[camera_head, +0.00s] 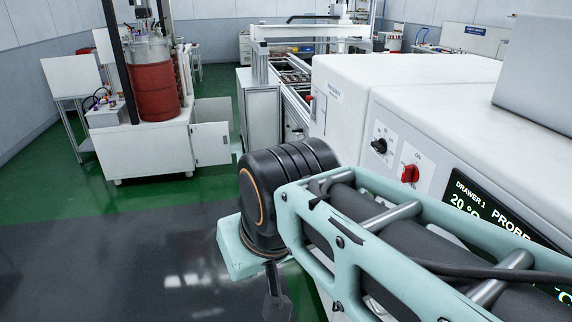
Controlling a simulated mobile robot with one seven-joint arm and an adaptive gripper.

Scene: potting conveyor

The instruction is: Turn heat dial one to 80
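A black dial (379,145) sits on a white plate with small markings, on the front of the white machine at the right. Its label is too small to read, so I cannot tell whether it is heat dial one or where it points. A dark display (490,207) to its right reads "DRAWER 1", "20 °" and "PROBE"; my arm covers its lower part. My arm crosses the lower right of the view in front of the machine, with its black joint left of and below the dial.
A red switch (409,173) marked "ON" is just right of the dial. A conveyor frame (292,80) runs behind the machine. A white cabinet (155,140) with a red drum (155,92) stands at the left, its door (212,143) open. The green floor (75,195) between is clear.

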